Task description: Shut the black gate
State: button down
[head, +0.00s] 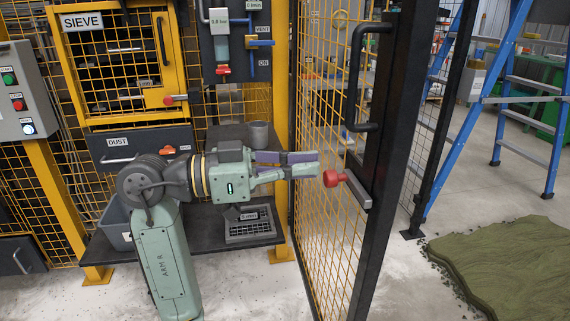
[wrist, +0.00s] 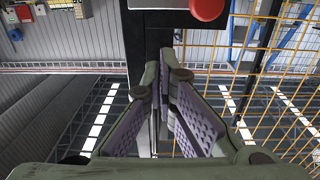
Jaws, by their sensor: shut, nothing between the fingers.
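The black gate (head: 388,110) has a black frame with yellow mesh and stands swung out from the yellow-framed enclosure, towards the viewer. On its outer upright are a black pull handle (head: 357,80) and a grey latch bar (head: 355,188) with a red knob (head: 332,178). My gripper (head: 319,164) is shut and empty, level with the knob and just left of it; I cannot tell whether it touches the gate. In the wrist view, my fingertips (wrist: 165,62) lie in front of a black upright (wrist: 150,38), with the red knob (wrist: 207,8) at the top edge.
The sieve cabinet (head: 120,60) is at the left.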

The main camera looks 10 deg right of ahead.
aim_at(371, 161)
jog(key=d+p, duration=0.1)
jog(key=d, duration=0.7)
jog(key=shift+d, duration=0.35)
jog(key=shift+d, duration=0.1)
